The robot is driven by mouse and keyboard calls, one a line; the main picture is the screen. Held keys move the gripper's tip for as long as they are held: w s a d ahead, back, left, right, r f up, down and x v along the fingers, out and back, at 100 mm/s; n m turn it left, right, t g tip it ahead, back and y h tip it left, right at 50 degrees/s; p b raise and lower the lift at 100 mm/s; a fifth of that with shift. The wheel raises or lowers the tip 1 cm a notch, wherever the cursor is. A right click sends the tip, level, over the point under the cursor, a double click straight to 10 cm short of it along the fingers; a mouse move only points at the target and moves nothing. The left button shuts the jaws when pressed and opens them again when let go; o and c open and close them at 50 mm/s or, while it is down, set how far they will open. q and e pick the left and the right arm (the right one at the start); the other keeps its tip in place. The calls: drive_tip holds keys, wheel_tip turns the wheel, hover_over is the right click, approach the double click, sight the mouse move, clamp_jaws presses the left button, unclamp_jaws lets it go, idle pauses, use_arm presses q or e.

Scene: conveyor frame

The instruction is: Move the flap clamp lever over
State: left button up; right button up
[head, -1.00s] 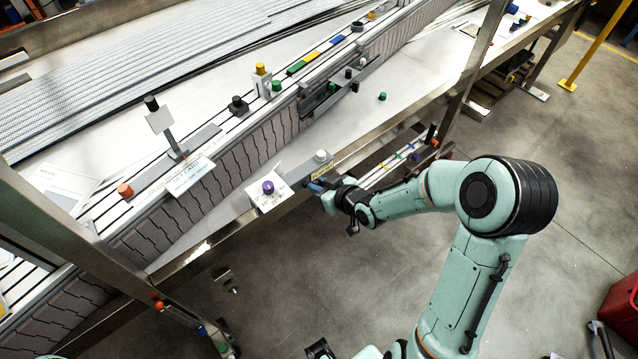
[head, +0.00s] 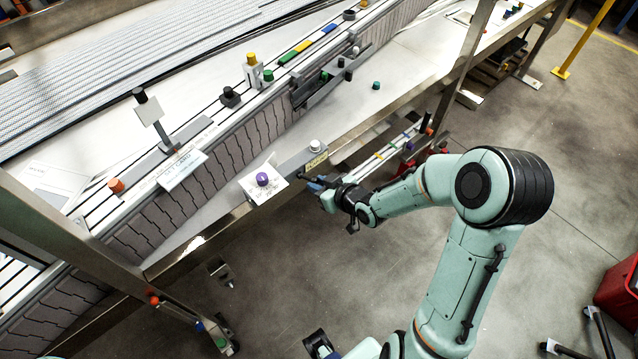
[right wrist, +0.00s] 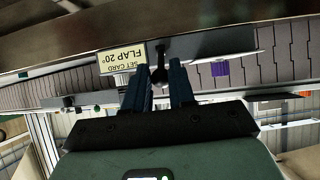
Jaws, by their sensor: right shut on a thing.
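In the head view my right gripper (head: 317,185) is at the conveyor's front edge, just below the grey block (head: 300,161) with the yellow label.
A white plate with a purple knob (head: 263,179) is left of the gripper. A white knob (head: 315,146) sits on the block. The steel front rail (head: 213,227) runs along the conveyor, with a post (head: 470,70) to the right.

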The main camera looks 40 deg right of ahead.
drive_tip(key=shift+s+f+b, duration=0.3)
drive_tip(key=shift+f+b, duration=0.05)
drive_tip(key=shift+f, duration=0.2)
drive_tip(key=shift+s+f+b, duration=0.25)
drive_tip(key=shift+f+b, duration=0.05)
drive_tip(key=shift+f, duration=0.2)
drive_tip(key=shift+s+f+b, duration=0.2)
drive_tip(key=shift+f+b, duration=0.75)
drive_tip(key=shift+f, duration=0.15)
drive_tip(key=o, duration=0.9)
drive_tip(key=shift+r, duration=0.1)
